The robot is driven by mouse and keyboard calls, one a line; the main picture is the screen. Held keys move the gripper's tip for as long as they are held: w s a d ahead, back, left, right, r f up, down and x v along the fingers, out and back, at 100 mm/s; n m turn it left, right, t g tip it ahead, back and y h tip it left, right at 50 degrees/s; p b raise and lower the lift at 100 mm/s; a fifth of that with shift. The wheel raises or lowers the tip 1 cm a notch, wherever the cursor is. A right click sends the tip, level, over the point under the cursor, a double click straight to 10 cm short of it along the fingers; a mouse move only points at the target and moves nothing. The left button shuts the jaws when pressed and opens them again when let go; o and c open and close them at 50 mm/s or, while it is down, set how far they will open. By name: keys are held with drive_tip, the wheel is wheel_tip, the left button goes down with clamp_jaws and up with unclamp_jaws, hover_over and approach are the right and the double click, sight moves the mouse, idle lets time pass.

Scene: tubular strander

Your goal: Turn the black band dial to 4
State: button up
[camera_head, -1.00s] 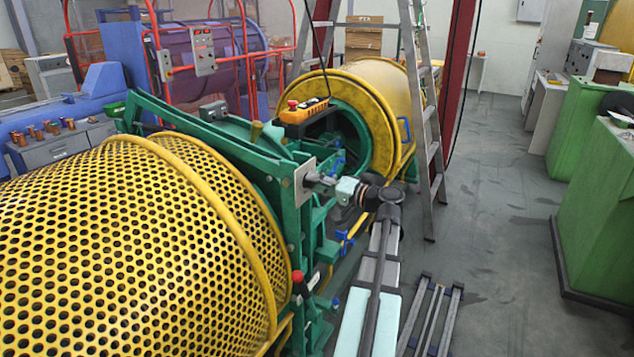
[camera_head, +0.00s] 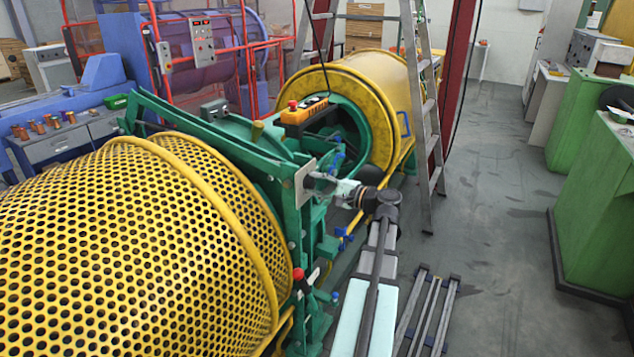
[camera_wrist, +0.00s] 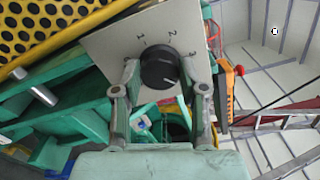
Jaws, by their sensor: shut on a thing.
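The black band dial (camera_wrist: 160,67) is a round knob on a pale plate (camera_wrist: 112,47), in the upper middle of the wrist view. Its white pointer mark faces the lower right. The numerals 1, 2 and 3 show around its upper side; a 4 is not readable, and my right-hand finger covers part of that side. My gripper (camera_wrist: 160,75) has one finger on each side of the dial and is shut on it. In the head view my gripper (camera_head: 325,184) reaches the plate (camera_head: 304,184) on the green frame, and the dial is mostly hidden there.
A yellow perforated drum guard (camera_head: 130,240) lies left of the plate. An orange pendant (camera_head: 303,113) rests on the green machine behind it. A ladder (camera_head: 428,120) stands behind my arm. The floor to the right is open up to green cabinets (camera_head: 605,200).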

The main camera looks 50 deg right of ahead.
idle(0.3)
drive_tip(key=o, duration=1.1)
drive_tip(key=shift+w, duration=0.1)
drive_tip(key=shift+o, duration=0.2)
drive_tip(key=s+d, duration=0.1)
drive_tip(key=s, duration=1.1)
drive_tip(key=shift+d, duration=0.2)
